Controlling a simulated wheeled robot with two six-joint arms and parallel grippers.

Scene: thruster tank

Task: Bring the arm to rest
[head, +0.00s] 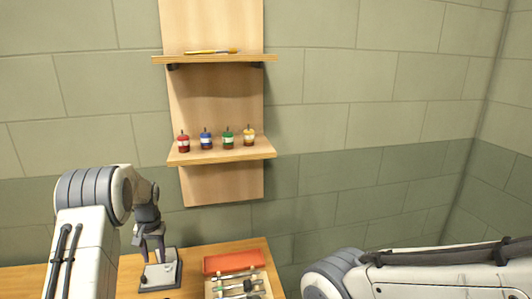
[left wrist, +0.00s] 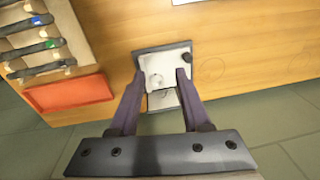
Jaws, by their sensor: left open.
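My left arm comes in from the left in the head view. Its gripper (head: 152,245) points down over the wooden table. In the left wrist view my left gripper (left wrist: 158,80) is open, its two dark fingers apart with nothing held between them. A small pale block on a dark base (head: 160,275) stands on the table below the gripper; it also shows between and beyond the fingers in the left wrist view (left wrist: 164,62). Whether the fingers touch it I cannot tell. My right arm crosses the lower right of the head view; its gripper is out of view.
A red-orange pad (head: 235,261) and a tray of several tools (head: 238,285) lie right of the block. Above, a wall shelf (head: 222,155) holds several small paint jars, and an upper shelf (head: 215,59) holds a brush. The table's left part looks clear.

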